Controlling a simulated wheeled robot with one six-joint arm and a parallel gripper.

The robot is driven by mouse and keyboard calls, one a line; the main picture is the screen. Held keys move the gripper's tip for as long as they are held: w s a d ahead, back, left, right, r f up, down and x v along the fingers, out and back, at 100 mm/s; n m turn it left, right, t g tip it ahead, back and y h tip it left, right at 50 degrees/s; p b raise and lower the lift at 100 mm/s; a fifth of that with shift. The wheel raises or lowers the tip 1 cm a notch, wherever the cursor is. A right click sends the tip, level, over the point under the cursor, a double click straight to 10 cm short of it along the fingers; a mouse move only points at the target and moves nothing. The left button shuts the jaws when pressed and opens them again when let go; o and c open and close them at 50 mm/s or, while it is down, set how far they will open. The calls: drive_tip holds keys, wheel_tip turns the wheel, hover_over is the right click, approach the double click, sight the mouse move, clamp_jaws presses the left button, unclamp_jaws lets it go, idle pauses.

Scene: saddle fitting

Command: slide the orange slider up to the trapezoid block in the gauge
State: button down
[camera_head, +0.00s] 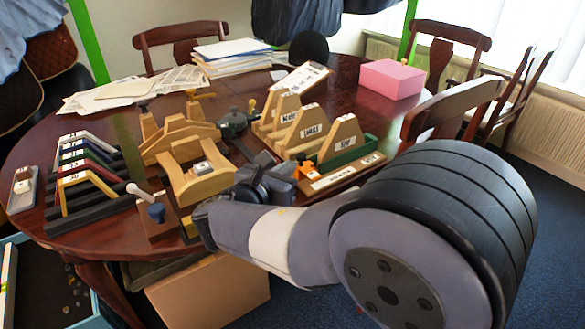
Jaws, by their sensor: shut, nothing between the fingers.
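The small orange slider (305,169) sits at the left end of a low wooden gauge strip (346,173) with a white label, near the table's front right edge. A tan trapezoid block (342,142) with a label stands just behind the strip; I cannot tell whether it rests in the gauge, or how wide the gap to the slider is. My dark gripper (284,170) is shut and empty, just left of the slider. Whether it touches the slider cannot be told. My wrist and forearm hide the table edge below it.
More labelled wooden blocks (303,125) stand behind. A wooden saddle fixture (200,183) is close left of my gripper. A rack of coloured trapezoid frames (88,172) stands at the left. Papers (232,55) and a pink box (391,79) lie at the back. Chairs surround the table.

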sight(310, 168)
drive_tip(key=shift+x, duration=1.45)
drive_tip(key=shift+w+d, duration=0.7)
drive_tip(key=shift+d, duration=0.35)
drive_tip(key=shift+w+d, duration=0.65)
drive_tip(key=shift+d, duration=0.35)
